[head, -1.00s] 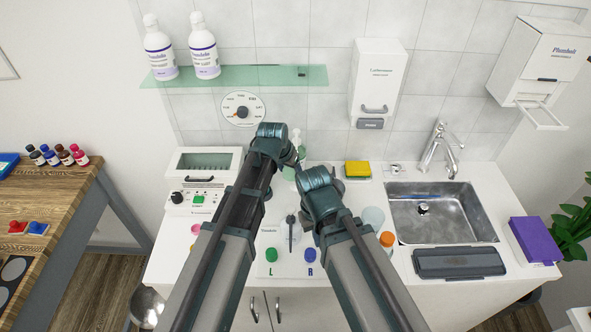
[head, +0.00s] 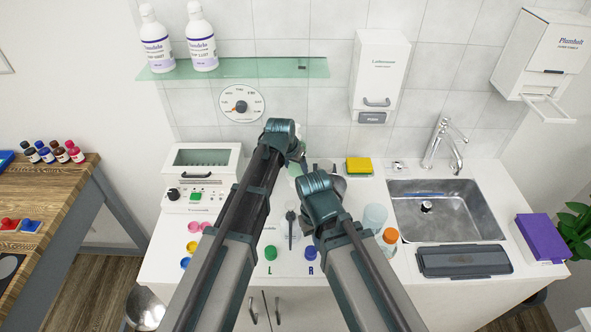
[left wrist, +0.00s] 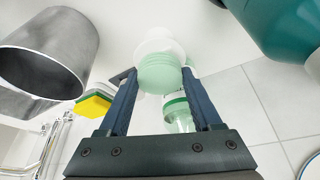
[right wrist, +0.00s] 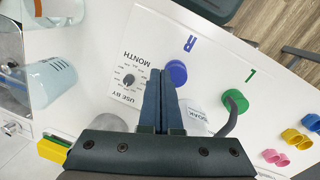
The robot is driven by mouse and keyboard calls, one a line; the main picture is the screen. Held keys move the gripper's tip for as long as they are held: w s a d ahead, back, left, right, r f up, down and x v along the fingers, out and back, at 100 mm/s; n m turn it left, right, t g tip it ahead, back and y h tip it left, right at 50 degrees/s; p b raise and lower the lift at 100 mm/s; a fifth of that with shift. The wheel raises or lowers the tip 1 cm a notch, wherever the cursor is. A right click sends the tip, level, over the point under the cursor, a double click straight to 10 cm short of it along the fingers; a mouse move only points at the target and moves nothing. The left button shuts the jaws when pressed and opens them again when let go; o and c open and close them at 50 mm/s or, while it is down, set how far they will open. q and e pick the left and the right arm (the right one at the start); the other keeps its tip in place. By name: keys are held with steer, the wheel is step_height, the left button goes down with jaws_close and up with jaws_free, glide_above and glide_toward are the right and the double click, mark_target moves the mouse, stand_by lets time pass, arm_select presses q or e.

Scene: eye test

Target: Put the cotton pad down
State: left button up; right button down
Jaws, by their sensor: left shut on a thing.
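My left gripper (head: 301,160) is over the back of the counter, beside a green pump bottle. My right gripper (right wrist: 160,78) is shut and empty, fingers together, over the counter near the blue knob (right wrist: 176,72).
A yellow-green sponge (head: 358,165), a clear cup (head: 375,216) and the sink (head: 440,222) lie to the right. A white steriliser-like box (head: 200,165) stands left.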

arm_select(q)
steer(key=shift+f+b, duration=0.35)
steer(key=shift+b, duration=0.1)
arm_select(e)
steer(key=shift+f, duration=0.4)
arm_select(q)
steer(key=o, duration=1.2)
arm_select(e)
steer(key=shift+r, duration=0.1)
arm_select(q)
steer(key=shift+r, duration=0.2)
arm_select(e)
steer(key=shift+r, duration=0.15)
arm_select(q)
steer(key=shift+r+p, duration=0.55)
steer(key=shift+p, duration=0.2)
arm_select(e)
steer(key=shift+r, duration=0.5)
arm_select(q)
steer(key=p+v, duration=1)
steer(key=v, duration=0.1)
steer(key=shift+s+r+p, duration=0.15)
steer(key=shift+s+p, duration=0.1)
steer(key=shift+p, duration=0.05)
arm_select(e)
step_height(320, 180, up, 11)
steer(key=shift+f, duration=0.2)
arm_select(q)
steer(key=shift+a, duration=0.1)
